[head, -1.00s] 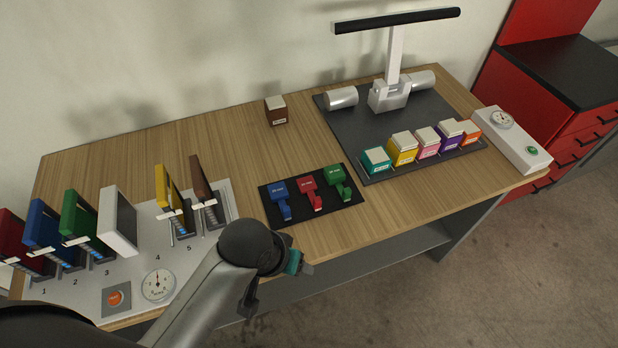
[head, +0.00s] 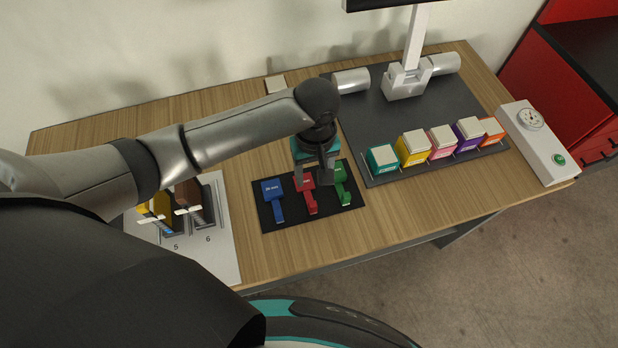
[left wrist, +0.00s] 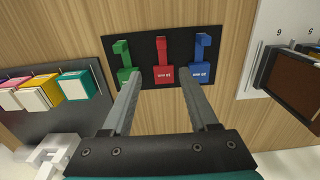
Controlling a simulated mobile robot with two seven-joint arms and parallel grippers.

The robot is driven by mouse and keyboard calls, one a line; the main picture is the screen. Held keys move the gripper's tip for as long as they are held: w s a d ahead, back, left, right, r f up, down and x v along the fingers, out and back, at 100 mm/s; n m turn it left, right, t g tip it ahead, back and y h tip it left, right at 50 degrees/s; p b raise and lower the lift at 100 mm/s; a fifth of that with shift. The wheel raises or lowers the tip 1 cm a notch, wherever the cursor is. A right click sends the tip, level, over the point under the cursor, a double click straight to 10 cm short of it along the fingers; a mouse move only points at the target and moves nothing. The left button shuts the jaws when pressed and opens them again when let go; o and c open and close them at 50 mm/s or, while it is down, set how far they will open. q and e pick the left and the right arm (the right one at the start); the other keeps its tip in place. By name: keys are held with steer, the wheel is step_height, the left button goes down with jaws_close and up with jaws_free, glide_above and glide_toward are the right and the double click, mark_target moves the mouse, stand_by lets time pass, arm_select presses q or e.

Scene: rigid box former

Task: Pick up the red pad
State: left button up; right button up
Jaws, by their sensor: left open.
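The red pad (head: 311,205) lies on a small black mat (head: 268,220) on the wooden bench, between a blue pad (head: 273,190) and a green pad (head: 343,190). My left gripper (head: 313,183) is open and empty, pointing down above the mat and partly covering the red pad in the head view. In the left wrist view the red pad (left wrist: 163,60) shows between the two spread fingers (left wrist: 160,85), clear of both. The green pad is on its left there and the blue pad on its right. My right gripper is not in view.
A dark grey mat (head: 385,165) with several coloured boxes and a clamp-like stand (head: 405,80) lies to the right. A white control box (head: 535,150) is beyond it. A pale board (head: 222,240) with upright panels stands left. Bare wood surrounds the black mat.

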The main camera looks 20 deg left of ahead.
arm_select(q)
glide_above(312, 202)
step_height(312, 202, down, 4)
steer(key=f, duration=0.1)
steer(key=f+b, duration=0.1)
steer(key=f, duration=0.1)
steer(key=shift+w, duration=0.3)
steer(key=shift+f, duration=0.8)
steer(key=f, duration=0.3)
steer(key=shift+s+f+b, duration=0.25)
steer(key=shift+b, duration=0.05)
steer(key=shift+f, duration=0.65)
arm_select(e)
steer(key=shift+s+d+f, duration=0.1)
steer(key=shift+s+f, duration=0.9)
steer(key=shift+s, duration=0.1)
